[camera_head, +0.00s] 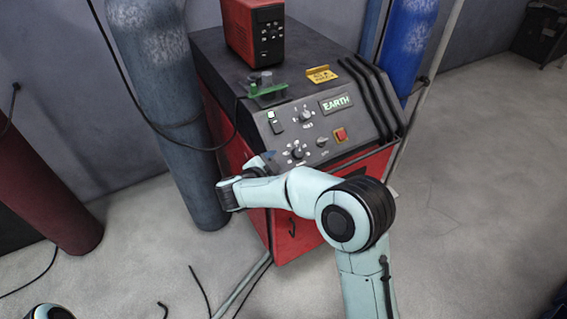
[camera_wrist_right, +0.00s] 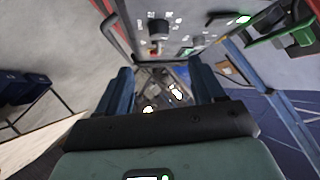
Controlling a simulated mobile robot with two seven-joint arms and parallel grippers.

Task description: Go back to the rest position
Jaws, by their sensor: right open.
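My right arm comes in from the bottom right of the head view and bends left across the front of a red and black machine (camera_head: 215,85). My right gripper (camera_head: 268,160) is by the machine's front panel, mostly hidden behind my wrist. In the right wrist view its two blue fingers stand apart (camera_wrist_right: 163,80), with nothing clearly held between them. The panel's knobs (camera_wrist_right: 159,30) show beyond the fingers. My left gripper is not in view; only a small rounded light part shows at the bottom left corner of the head view.
A blue-grey cylinder (camera_head: 170,100) stands left of the machine, a dark red one (camera_head: 45,190) farther left. A bright blue cylinder (camera_head: 408,45) is behind right. A green object (camera_head: 266,91) sits on the machine's top. Cables lie on the floor; the floor at right (camera_head: 475,200) is clear.

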